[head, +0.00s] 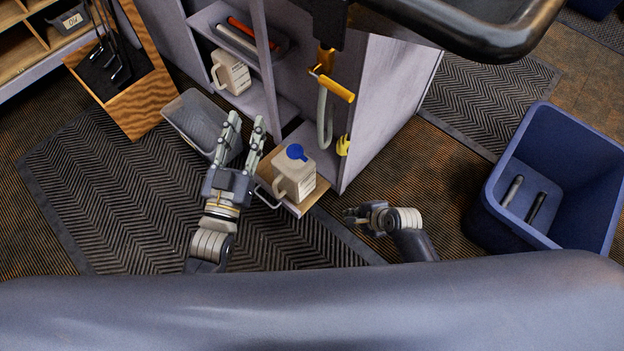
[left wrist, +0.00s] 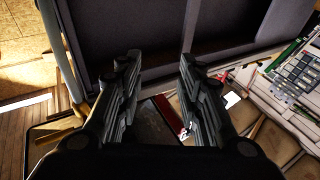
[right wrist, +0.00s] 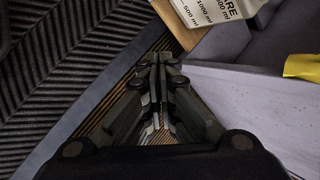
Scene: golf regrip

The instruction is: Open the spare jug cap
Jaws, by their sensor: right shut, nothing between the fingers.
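The spare jug (head: 293,182) is cream with a handle and stands on a low pull-out wooden board. Its blue cap (head: 296,152) is on top; I cannot tell whether it is closed. In the right wrist view part of its label (right wrist: 215,8) shows, with "ARE" and ml marks, but not the cap. My left gripper (head: 246,122) is open and empty, to the left of the jug, fingers apart from it. It also shows open in the left wrist view (left wrist: 157,62). My right gripper (head: 347,214) is shut and empty, right of and nearer than the jug, not touching it.
Another cream jug (head: 230,73) stands on a shelf of the grey cabinet (head: 385,110). A clear bin (head: 197,125) is behind my left gripper. A hose with a yellow handle (head: 338,90) hangs nearby. A blue bin (head: 590,190) stands right. Mat floor is clear in front.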

